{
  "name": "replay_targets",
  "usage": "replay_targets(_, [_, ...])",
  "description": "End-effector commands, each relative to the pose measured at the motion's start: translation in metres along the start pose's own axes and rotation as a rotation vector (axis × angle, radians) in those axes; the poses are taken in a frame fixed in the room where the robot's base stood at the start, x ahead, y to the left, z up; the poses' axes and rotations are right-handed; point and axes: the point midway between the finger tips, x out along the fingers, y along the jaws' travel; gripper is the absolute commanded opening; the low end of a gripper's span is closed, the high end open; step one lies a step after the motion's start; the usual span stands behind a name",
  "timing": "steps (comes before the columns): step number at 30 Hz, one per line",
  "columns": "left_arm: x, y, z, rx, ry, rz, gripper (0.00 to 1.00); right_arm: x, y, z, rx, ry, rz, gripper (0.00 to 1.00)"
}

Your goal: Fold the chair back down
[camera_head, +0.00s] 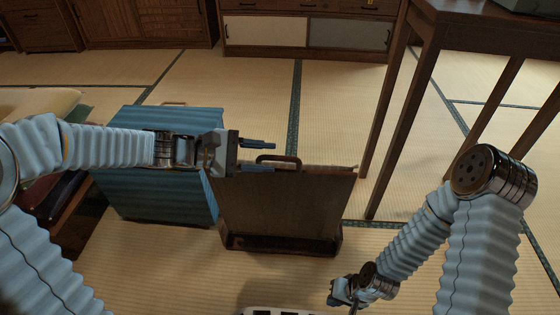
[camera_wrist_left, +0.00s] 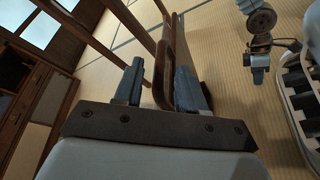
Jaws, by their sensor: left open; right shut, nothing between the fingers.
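The chair back (camera_head: 285,205) is a brown upright panel with a dark ledge at its foot and a brown loop handle (camera_head: 278,160) on its top edge. My left gripper (camera_head: 268,156) is open at the top edge, beside the handle. In the left wrist view, brown wood (camera_wrist_left: 165,65) lies between its two fingers, with a gap on the left side; contact on the right side is unclear. My right gripper (camera_head: 345,293) is shut and empty, low at the bottom, right of the panel. It also shows in the left wrist view (camera_wrist_left: 258,65).
A blue ribbed case (camera_head: 155,190) with a handle stands left of the panel, partly behind my left arm. A tall wooden table (camera_head: 430,35) stands at the right. Cabinets (camera_head: 300,35) line the back. Tatami floor is clear behind the panel.

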Motion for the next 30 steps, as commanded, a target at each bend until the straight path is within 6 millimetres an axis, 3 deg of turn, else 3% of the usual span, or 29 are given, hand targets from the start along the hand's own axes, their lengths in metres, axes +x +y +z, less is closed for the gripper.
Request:
replay_targets(6, [0.034,-0.001,-0.001,0.000,-0.001,-0.001,0.40,0.008,0.003,0.000,0.001,0.002,0.000,0.00])
replay_targets(18, [0.041,0.000,0.000,0.000,0.001,0.000,0.40,0.008,0.003,0.000,0.001,0.003,0.000,0.00])
replay_targets(26, [0.041,0.000,0.000,0.000,0.001,0.000,0.00,0.008,0.003,0.000,0.000,0.003,0.000,0.00])
replay_targets(30, [0.041,0.000,0.000,0.000,0.001,0.000,0.00,0.008,0.003,0.000,0.000,0.003,0.000,0.00])
